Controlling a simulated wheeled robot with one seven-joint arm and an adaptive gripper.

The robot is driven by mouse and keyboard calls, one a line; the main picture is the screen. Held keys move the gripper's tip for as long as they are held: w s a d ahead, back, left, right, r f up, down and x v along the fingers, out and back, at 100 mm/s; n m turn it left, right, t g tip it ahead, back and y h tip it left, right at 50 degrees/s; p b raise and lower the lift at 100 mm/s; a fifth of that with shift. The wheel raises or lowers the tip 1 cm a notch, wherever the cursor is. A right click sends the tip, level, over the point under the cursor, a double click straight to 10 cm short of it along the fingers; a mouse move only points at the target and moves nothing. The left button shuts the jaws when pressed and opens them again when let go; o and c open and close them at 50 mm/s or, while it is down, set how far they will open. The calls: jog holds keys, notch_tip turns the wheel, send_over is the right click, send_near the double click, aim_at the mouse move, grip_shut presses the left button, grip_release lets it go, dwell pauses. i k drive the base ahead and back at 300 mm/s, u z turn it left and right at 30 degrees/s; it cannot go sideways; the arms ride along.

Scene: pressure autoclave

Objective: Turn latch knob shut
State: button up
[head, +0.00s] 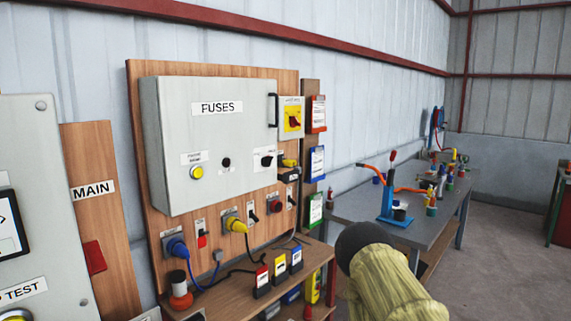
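A grey cabinet labelled FUSES (180,140) hangs on a wooden board in the head view. Its door looks closed. A black knob (267,161) sits on a small white plate near the door's right edge; it may be the latch knob, but the plate's print is too small to read. I cannot tell which way the knob is turned. A tall black handle (273,110) is above it.
A yellow-and-red rotary switch (293,118) is right of the cabinet. Plugs and cables hang below it, above a wooden shelf (215,291) holding small fuse-like blocks. A grey workbench (355,208) with tools stands further back. Open floor lies at right.

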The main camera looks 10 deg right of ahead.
aim_at(266, 162)
jog(key=z, duration=0.85)
jog(key=i, duration=1.1)
